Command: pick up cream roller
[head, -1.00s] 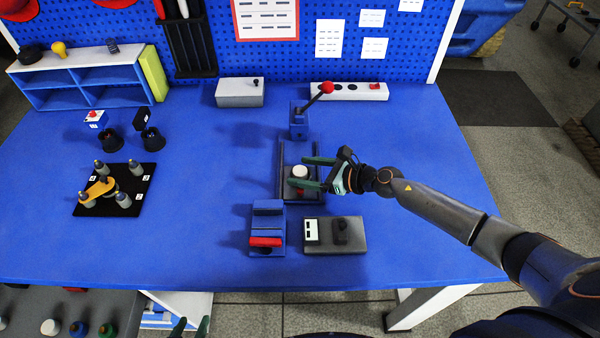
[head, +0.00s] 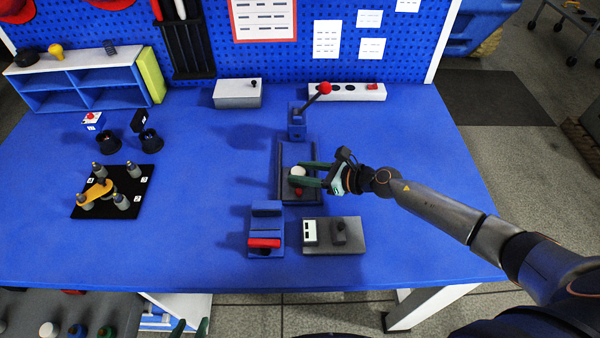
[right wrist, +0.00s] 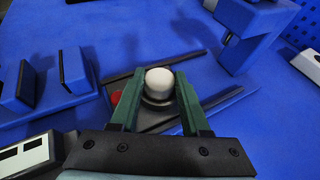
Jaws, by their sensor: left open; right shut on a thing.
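The cream roller (head: 298,171) is a small pale cylinder in the dark rail fixture (head: 283,197) at the middle of the table. In the right wrist view the roller (right wrist: 160,82) stands between the green fingers of my right gripper (right wrist: 163,100). My right gripper (head: 302,173) reaches in from the right and is shut on the roller, which is still low at the fixture.
A blue fixture with a red-knobbed lever (head: 325,88) stands behind the rails. In front are a blue block with a red bar (head: 264,243) and a grey plate (head: 350,247) with a black knob.

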